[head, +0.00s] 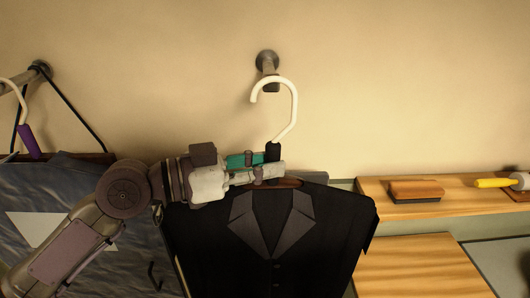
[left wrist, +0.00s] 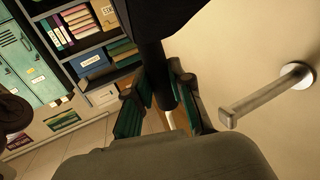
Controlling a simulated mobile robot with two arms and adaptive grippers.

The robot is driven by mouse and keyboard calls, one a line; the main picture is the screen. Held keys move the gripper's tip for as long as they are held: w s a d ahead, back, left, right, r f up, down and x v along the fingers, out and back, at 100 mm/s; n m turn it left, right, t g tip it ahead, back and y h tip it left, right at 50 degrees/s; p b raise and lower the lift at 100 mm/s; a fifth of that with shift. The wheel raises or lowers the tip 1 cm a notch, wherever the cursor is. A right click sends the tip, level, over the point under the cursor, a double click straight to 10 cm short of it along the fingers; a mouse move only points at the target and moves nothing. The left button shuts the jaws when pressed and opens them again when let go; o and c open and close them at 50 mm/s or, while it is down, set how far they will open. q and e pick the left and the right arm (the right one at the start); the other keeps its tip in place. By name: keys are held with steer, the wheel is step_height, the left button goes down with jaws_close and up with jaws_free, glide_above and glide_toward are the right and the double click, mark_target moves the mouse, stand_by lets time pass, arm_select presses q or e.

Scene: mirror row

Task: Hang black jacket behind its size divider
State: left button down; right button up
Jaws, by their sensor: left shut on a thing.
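The black jacket (head: 335,225) with grey lapels hangs from a hanger with a white hook (head: 294,105) and a black neck sleeve. My left gripper (head: 270,163) is shut on the hanger's neck, just below the hook, above the jacket's collar. The hook's open top shows right at a grey wall peg (head: 267,65) in the head view. In the left wrist view the peg (left wrist: 262,95) stands apart to the right of my left gripper (left wrist: 163,98), and no hook shows on it. I cannot make out a size divider. My right gripper is not in view.
At the left, another peg (head: 38,72) carries a black-strapped dark bag and a white hook with a purple sleeve (head: 28,140). At right, a wooden ledge (head: 455,190) holds a brush (head: 416,190) and a yellow-handled tool (head: 495,183). Shelves (left wrist: 85,40) and lockers show in the left wrist view.

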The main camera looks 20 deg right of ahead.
arm_select(q)
steer(key=s+a+p, duration=0.2)
steer(key=s, duration=0.5)
steer(key=shift+s+r+p, duration=0.15)
steer(key=shift+s+p, duration=0.1)
steer(key=shift+p, duration=0.1)
steer(key=shift+a, duration=0.1)
stand_by(0.4)
